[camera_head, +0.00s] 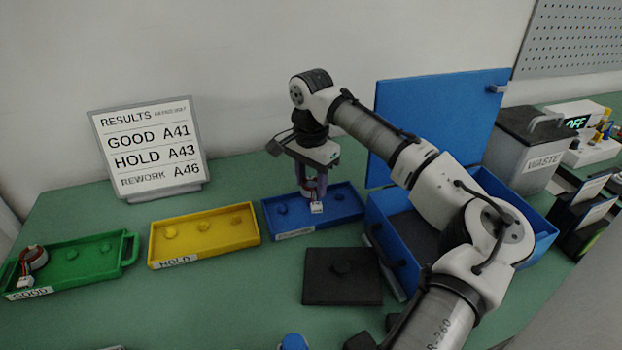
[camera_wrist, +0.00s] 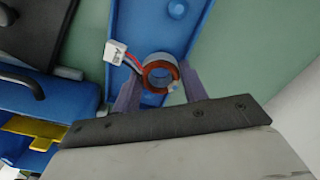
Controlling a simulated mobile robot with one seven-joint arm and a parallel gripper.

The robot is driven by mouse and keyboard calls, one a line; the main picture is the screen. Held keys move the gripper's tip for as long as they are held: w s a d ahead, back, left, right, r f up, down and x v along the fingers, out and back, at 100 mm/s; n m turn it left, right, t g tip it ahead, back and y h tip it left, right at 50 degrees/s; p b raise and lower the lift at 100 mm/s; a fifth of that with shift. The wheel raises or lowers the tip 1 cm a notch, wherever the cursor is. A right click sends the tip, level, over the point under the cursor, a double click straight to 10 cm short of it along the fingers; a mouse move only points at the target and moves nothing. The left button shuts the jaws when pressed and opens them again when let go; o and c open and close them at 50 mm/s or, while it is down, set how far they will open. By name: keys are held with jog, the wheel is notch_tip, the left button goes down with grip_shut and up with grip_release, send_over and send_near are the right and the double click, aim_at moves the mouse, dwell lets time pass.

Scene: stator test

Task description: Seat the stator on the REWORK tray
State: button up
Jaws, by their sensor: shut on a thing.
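The stator, a ring with copper-red windings, shows in the wrist view (camera_wrist: 150,82) and partly in the head view (camera_head: 311,189). Its wires end in a white connector (camera_head: 316,208). My gripper (camera_head: 314,188) points down and is shut on the stator, one finger on each side. The stator is over the middle of the blue tray (camera_head: 352,212); I cannot tell whether it touches the tray. The tray's front label is too small to read. One round peg (camera_head: 281,208) shows left of the stator and another (camera_head: 337,197) right of it. The middle of the tray is hidden.
A yellow HOLD tray (camera_head: 232,239) and a green GOOD tray (camera_head: 72,252), with another stator (camera_head: 34,258) at its left end, stand left. A black plate (camera_head: 343,289) lies in front. An open blue box (camera_head: 535,238) stands right. A results sign (camera_head: 150,150) stands behind.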

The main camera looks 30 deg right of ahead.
jog(key=shift+f, duration=0.4)
jog(key=shift+f, duration=0.5)
jog(key=shift+f, duration=0.4)
dwell(0.4)
jog(key=o, duration=0.9)
jog(key=shift+r+p, duration=2.4)
jog(key=shift+r, duration=0.15)
